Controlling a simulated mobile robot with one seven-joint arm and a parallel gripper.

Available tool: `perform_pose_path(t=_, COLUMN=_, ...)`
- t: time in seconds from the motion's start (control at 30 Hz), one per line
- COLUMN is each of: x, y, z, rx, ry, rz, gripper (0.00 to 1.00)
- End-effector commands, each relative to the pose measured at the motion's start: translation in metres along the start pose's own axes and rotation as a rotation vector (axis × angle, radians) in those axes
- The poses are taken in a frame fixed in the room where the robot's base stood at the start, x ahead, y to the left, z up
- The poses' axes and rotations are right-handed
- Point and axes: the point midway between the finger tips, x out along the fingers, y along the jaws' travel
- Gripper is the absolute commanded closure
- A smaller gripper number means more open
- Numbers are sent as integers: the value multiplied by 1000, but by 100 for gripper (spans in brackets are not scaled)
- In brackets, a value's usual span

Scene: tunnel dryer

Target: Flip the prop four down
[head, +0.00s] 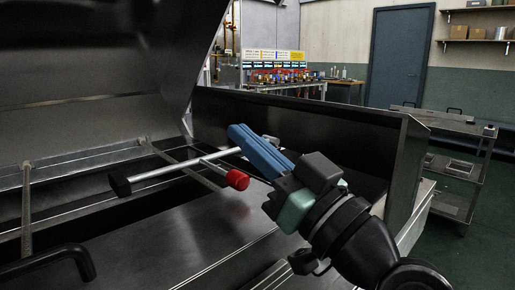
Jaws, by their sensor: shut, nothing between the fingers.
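A pale metal bar with a black end cap (120,185) lies low across the dryer's open top, tilted slightly up to the right. A short rod ending in a red knob (238,180) branches off near its right part; I take this as the prop, but no number is readable. My gripper (240,134) comes in from the lower right with its blue fingers shut together and empty.
A dark raised cover (100,60) hangs over the left and top. Metal rails (90,165) cross the open bed. A black handle (55,260) is at lower left. A dark side wall (300,125) stands behind my gripper. A metal cart (455,165) stands right.

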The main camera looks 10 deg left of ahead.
Motion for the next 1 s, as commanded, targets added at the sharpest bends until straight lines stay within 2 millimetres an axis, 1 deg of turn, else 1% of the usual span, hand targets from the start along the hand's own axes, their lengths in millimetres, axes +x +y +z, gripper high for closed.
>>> perform_pose_path(t=0.03, x=12, y=-4, z=-16, rx=-1, ry=1, rz=-3, gripper=100)
perform_pose_path(t=0.07, x=-4, y=1, z=-7, rx=2, ry=0, rz=6, gripper=100)
perform_pose_path(t=0.1, x=-17, y=2, z=-6, rx=2, ry=1, rz=8, gripper=100)
perform_pose_path(t=0.2, x=-40, y=3, z=-6, rx=1, ry=0, rz=5, gripper=100)
perform_pose_path(t=0.3, x=-61, y=5, z=-6, rx=1, ry=0, rz=5, gripper=100)
perform_pose_path(t=0.4, x=-77, y=6, z=-6, rx=0, ry=0, rz=4, gripper=100)
perform_pose_path(t=0.5, x=-87, y=7, z=-6, rx=0, ry=0, rz=3, gripper=100)
perform_pose_path(t=0.67, x=-94, y=7, z=-6, rx=0, ry=1, rz=1, gripper=100)
perform_pose_path(t=1.0, x=-93, y=7, z=-6, rx=-1, ry=-1, rz=3, gripper=100)
